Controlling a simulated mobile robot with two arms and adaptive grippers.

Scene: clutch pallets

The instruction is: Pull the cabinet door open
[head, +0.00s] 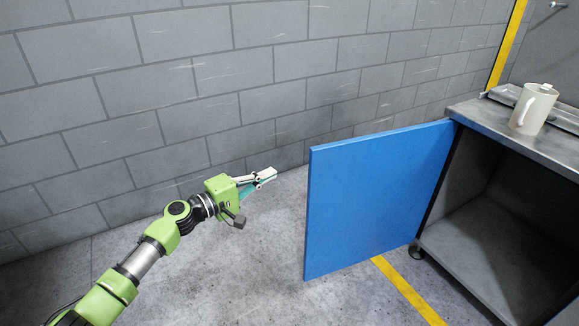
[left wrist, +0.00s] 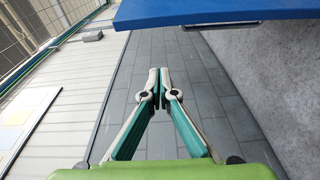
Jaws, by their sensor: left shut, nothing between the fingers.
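The blue cabinet door (head: 375,200) stands wide open in the head view, swung out to the left of the cabinet (head: 500,250). The door's blue edge also shows across the top of the left wrist view (left wrist: 230,12). My left gripper (head: 273,173) is shut and empty, to the left of the door's free edge and apart from it. Its closed fingertips also show in the left wrist view (left wrist: 160,74). My right gripper is in neither view.
A white mug (head: 533,108) stands on the cabinet's metal top (head: 475,112), beside a grey tray-like object (head: 567,115). A grey block wall (head: 200,80) runs behind the arm and door. The cabinet has a caster (head: 417,253). The floor left of the door is clear, with yellow tape (head: 405,288) near the cabinet.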

